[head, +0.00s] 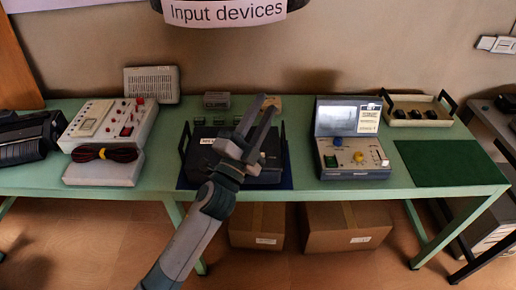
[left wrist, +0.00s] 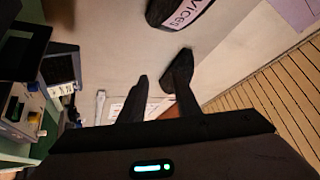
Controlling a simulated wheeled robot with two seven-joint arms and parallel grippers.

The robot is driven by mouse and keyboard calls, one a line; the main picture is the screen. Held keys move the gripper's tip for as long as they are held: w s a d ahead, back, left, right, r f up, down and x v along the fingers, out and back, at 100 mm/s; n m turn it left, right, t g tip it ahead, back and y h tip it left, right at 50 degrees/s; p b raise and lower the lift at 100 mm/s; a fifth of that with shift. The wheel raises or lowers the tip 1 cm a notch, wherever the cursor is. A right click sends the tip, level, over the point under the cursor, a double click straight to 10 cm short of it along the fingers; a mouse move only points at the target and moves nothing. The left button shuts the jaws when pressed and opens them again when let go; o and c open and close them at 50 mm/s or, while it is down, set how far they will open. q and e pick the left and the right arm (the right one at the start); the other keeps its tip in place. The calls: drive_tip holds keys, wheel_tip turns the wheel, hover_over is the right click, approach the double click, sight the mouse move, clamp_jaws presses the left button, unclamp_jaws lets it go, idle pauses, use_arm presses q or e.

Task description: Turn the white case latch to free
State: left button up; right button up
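A white-cased instrument (head: 140,125) with red controls stands on the left part of the green table. Another pale case (head: 392,115) with black handles and several dark knobs stands at the back right. I cannot make out a latch or its position on either. My left gripper (head: 267,101) is raised over the middle of the table, in front of a dark case (head: 267,172) that it partly hides. Its fingers are apart and empty, and they also show apart in the left wrist view (left wrist: 160,82). My right gripper is not in view.
A blue-grey instrument (head: 352,172) with an open lid and blue and yellow knobs stands right of my gripper. A green mat (head: 450,163) lies bare at the right. Cardboard boxes (head: 345,235) sit under the table. An "Input devices" sign (head: 225,12) hangs above.

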use_arm(q)
drive_tip(key=s+d+r+m+g+h, duration=0.35)
drive_tip(key=d+m+g+h, duration=0.35)
drive_tip(key=m, duration=0.3)
drive_tip(key=s+d+r+m+g+h, duration=0.2)
drive_tip(key=d+r+m+g+h, duration=0.25)
drive_tip(key=d+m+g, duration=0.4)
drive_tip(key=s+d+f+m+g+y, duration=0.3)
drive_tip(key=d+f+m+g+y, duration=0.4)
drive_tip(key=m, duration=0.7)
drive_tip(key=w+a+f+m+y, duration=0.3)
drive_tip(key=w+a+f+y, duration=0.3)
drive_tip(key=w+a+y, duration=0.4)
drive_tip(key=w+a+r+t+y, duration=0.1)
drive_tip(key=w+a+r+y, duration=0.1)
drive_tip(key=a, duration=0.5)
drive_tip(key=w+a+r+t+y, duration=0.1)
drive_tip(key=a+r+y, duration=0.1)
drive_tip(key=a, duration=0.4)
drive_tip(key=shift+w+a+r+y, duration=0.15)
drive_tip(key=shift+w+a+y, duration=0.25)
drive_tip(key=shift+y, duration=0.35)
drive_tip(key=shift+d+t, duration=0.1)
drive_tip(key=shift+t, duration=0.15)
